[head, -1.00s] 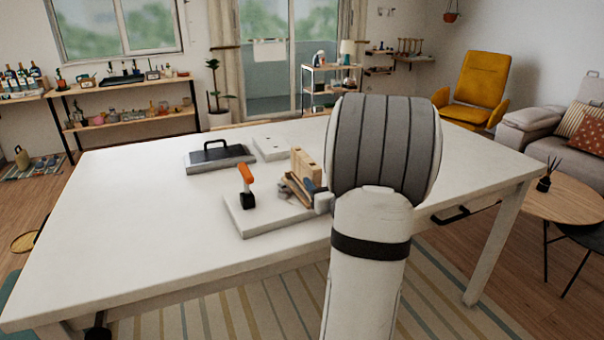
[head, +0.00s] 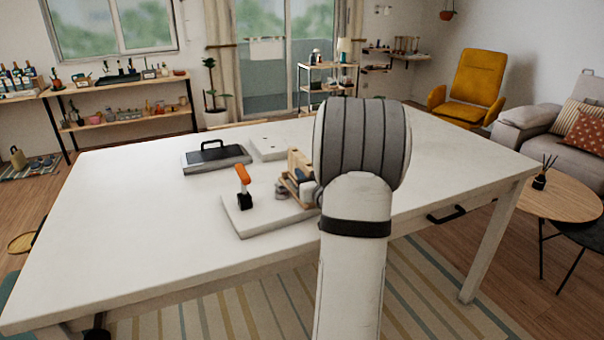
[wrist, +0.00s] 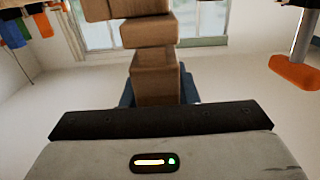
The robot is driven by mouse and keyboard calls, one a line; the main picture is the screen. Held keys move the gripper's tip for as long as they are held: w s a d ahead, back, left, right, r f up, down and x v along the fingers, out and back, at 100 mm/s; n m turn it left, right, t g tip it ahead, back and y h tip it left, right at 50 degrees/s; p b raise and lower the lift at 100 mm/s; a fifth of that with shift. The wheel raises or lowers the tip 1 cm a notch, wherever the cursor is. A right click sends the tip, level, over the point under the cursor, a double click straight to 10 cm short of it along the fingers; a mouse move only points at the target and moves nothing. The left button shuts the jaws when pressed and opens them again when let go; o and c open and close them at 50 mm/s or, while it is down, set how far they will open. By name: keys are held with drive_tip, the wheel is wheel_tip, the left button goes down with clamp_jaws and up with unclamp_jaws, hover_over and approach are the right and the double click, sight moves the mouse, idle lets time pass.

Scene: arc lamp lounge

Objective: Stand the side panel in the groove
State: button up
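In the head view the wooden side panel (head: 297,162) stands over the right part of a white work board (head: 262,220). In the wrist view a stepped brown wooden piece (wrist: 155,83), which looks like the panel, rises from between my blue fingers. My gripper (wrist: 158,92) appears shut on it; the fingertips are mostly hidden behind the wood. My arm hides part of the panel and board in the head view. I cannot make out the groove or whether the panel touches it.
An orange-handled clamp (head: 243,182) stands on the board's left side; its orange handle also shows in the wrist view (wrist: 296,72). The table's left side is clear.

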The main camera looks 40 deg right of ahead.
clamp_jaws()
